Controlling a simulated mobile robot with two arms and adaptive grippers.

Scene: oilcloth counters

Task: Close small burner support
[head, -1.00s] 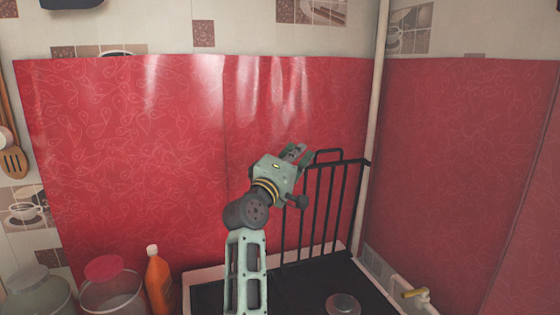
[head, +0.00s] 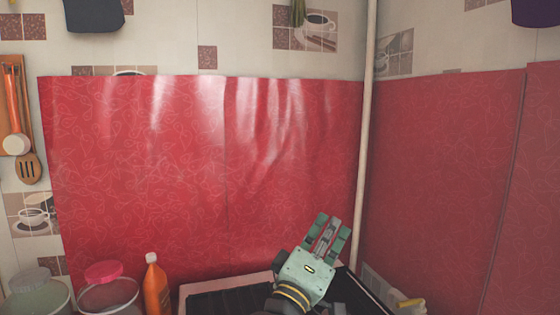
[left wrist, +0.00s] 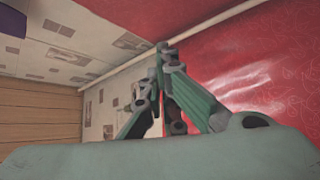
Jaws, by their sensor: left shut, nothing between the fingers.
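The black wire burner support no longer stands upright in the head view. Only the back part of the stove (head: 215,286), with a light rim and dark top, shows at the bottom edge. Whether the support lies flat there I cannot tell, as my arm and the picture edge hide most of the top. My left gripper (head: 327,234) is shut and empty, fingers pointing up in front of the red oilcloth, above the stove's back right. Its fingers also show closed together in the left wrist view (left wrist: 166,55). My right gripper is out of view.
A pale vertical pipe (head: 368,130) runs up the corner. Red oilcloth (head: 150,180) covers the walls. The space above the stove's left side is free.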

